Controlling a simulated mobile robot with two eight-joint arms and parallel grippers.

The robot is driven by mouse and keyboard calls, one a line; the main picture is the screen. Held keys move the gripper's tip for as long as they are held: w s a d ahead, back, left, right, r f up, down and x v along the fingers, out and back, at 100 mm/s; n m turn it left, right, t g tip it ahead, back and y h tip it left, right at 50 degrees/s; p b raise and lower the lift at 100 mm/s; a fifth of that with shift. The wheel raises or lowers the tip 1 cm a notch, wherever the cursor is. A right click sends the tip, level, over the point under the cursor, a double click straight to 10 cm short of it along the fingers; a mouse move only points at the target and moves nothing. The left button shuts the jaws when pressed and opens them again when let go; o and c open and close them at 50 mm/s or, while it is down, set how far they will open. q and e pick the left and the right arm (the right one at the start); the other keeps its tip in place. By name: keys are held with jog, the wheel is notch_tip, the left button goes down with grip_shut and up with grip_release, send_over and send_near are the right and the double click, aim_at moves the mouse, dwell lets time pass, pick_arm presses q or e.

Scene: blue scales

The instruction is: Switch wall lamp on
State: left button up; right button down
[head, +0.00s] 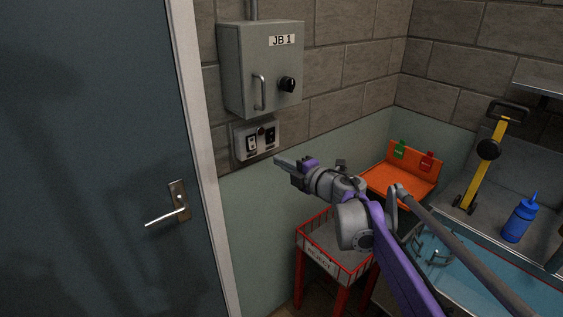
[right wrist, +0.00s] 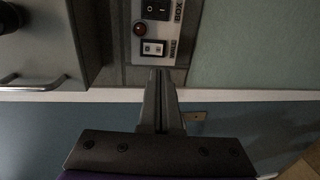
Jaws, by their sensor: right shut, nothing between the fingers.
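A grey switch panel (head: 242,155) is on the wall below the JB 1 box, with two rocker switches and a small round indicator between them. The black rocker (right wrist: 156,9) is beside the word BOX. The dark red indicator (right wrist: 139,29) looks unlit. My right gripper (head: 279,160) is shut and empty, its tips just below the panel; contact cannot be told. It also shows in the right wrist view (right wrist: 157,76). No wall lamp or left gripper is visible.
The grey JB 1 box (head: 245,60) has a handle and black knob. A blue door (head: 90,130) with a lever handle (head: 170,212) is at left. A red-framed basket stand (head: 325,262), orange seat-like tray (head: 390,188) and blue bottle (head: 520,218) are at right.

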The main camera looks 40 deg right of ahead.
aim_at(252, 148)
jog(key=w, duration=0.3)
jog(key=w+f, duration=0.1)
jog(key=w, duration=0.6)
jog(key=shift+w+a+f+p, duration=0.15)
jog(key=shift+a+p, duration=0.2)
jog(key=shift+a, duration=0.05)
jog(key=shift+w, duration=0.2)
jog(key=shift+w+f, duration=0.15)
jog(key=shift+w, duration=0.05)
jog(key=shift+s, duration=0.1)
jog(key=shift+a, duration=0.1)
